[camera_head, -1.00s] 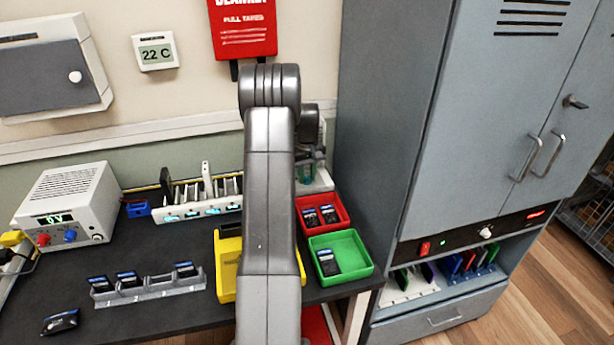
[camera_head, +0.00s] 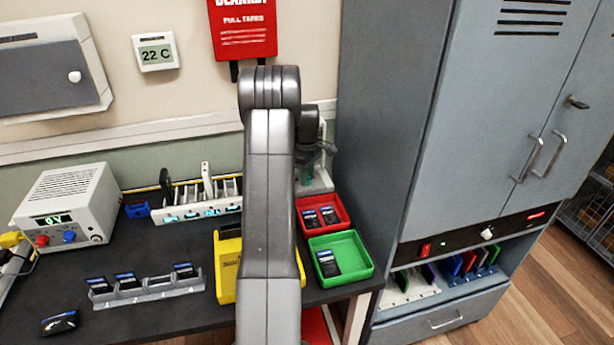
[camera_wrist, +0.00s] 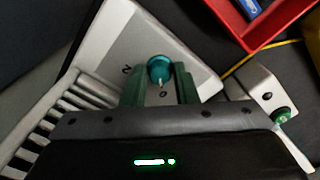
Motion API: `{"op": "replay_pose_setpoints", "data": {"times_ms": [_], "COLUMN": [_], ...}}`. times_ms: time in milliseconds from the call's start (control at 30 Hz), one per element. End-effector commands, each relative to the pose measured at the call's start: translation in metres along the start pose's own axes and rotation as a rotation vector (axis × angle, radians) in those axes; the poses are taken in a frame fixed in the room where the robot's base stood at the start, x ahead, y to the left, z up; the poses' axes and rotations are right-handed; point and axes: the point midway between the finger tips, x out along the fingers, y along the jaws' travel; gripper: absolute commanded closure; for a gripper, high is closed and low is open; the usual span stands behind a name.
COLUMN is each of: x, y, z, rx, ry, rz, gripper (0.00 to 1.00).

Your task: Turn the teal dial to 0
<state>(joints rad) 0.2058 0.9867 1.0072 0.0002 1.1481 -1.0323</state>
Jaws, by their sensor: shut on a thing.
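The teal dial (camera_wrist: 160,68) sits on a pale grey panel (camera_wrist: 118,35) in the wrist view. A small white mark on its rim faces the printed 0, just below it in the picture. A printed 2 lies to the left. My gripper (camera_wrist: 161,78) has its two green fingers on either side of the dial and is shut on it. In the head view my arm hides most of the dial and panel; the panel's edge (camera_head: 321,183) shows beside my wrist at the back of the bench.
A yellow bin (camera_head: 226,285) is partly behind my arm. A slotted white rack (camera_head: 200,214) stands to the left. The grey cabinet (camera_head: 385,150) stands close on the right.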

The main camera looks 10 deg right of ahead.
Motion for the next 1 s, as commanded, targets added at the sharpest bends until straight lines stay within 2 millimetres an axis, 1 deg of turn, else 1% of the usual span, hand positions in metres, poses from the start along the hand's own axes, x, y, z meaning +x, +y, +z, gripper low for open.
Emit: {"op": "replay_pose_setpoints", "data": {"times_ms": [433, 467, 533, 567, 867, 967, 1000], "x": [-0.002, -0.002, -0.001, -0.001, -0.002, -0.010, -0.016], "y": [0.001, 0.001, 0.001, 0.001, 0.001, 0.001, 0.001], "z": [-0.001, -0.001, 0.000, 0.000, 0.000, 0.000, 0.000], "rx": [-0.010, -0.010, -0.009, -0.009, -0.008, -0.008, -0.008], "ry": [0.001, 0.001, 0.001, 0.001, 0.001, 0.001, 0.001], "rz": [0.004, 0.004, 0.003, 0.003, 0.002, 0.003, 0.003], "gripper": [0.96, 0.68, 0.54, 0.52, 0.52, 0.52, 0.52]}}
